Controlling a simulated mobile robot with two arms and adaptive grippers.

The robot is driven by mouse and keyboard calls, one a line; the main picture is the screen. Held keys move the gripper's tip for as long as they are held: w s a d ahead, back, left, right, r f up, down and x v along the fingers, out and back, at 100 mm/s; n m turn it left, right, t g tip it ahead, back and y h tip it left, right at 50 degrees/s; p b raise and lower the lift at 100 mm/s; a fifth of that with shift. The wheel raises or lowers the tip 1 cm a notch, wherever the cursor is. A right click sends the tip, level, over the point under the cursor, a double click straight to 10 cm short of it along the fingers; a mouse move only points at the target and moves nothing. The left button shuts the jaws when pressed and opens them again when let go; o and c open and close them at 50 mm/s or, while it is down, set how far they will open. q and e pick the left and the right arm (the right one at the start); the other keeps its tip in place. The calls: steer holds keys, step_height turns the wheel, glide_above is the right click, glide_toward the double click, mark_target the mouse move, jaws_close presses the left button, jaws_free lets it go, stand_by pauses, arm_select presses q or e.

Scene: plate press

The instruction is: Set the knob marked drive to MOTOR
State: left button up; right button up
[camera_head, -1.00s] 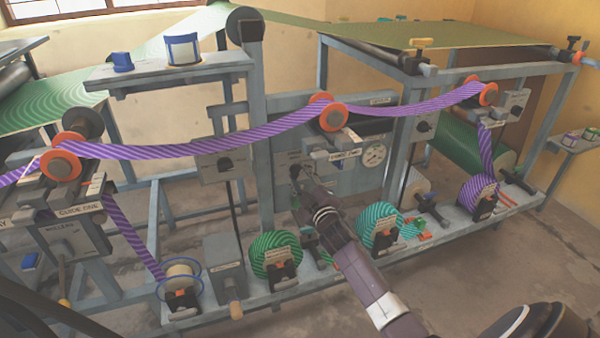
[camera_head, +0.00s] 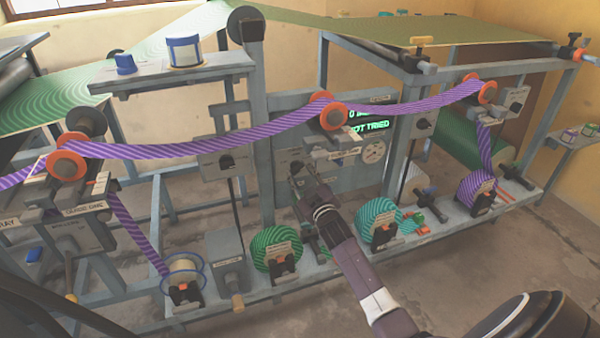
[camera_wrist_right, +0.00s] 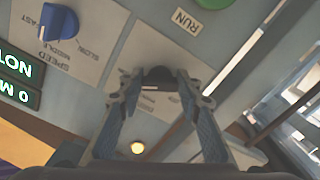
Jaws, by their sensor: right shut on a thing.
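My right gripper (camera_head: 297,170) is at the pale control panel (camera_head: 288,157) on the middle of the press frame. In the right wrist view its fingers (camera_wrist_right: 160,82) are shut on a dark knob (camera_wrist_right: 159,72) on that panel. No drive label or MOTOR mark can be read near the knob, and the fingers hide part of it. The knob's setting cannot be told. My left gripper is not in view.
In the wrist view a blue speed knob (camera_wrist_right: 59,24) and a green button (camera_wrist_right: 213,3) by a RUN label (camera_wrist_right: 185,20) are near the gripper. A purple striped web (camera_head: 225,140) runs above the arm.

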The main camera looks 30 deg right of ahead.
steer(key=shift+f, duration=0.1)
steer(key=o, duration=1.2)
steer(key=shift+c, duration=0.2)
steer(key=shift+s, duration=0.1)
steer(key=v, duration=1.2)
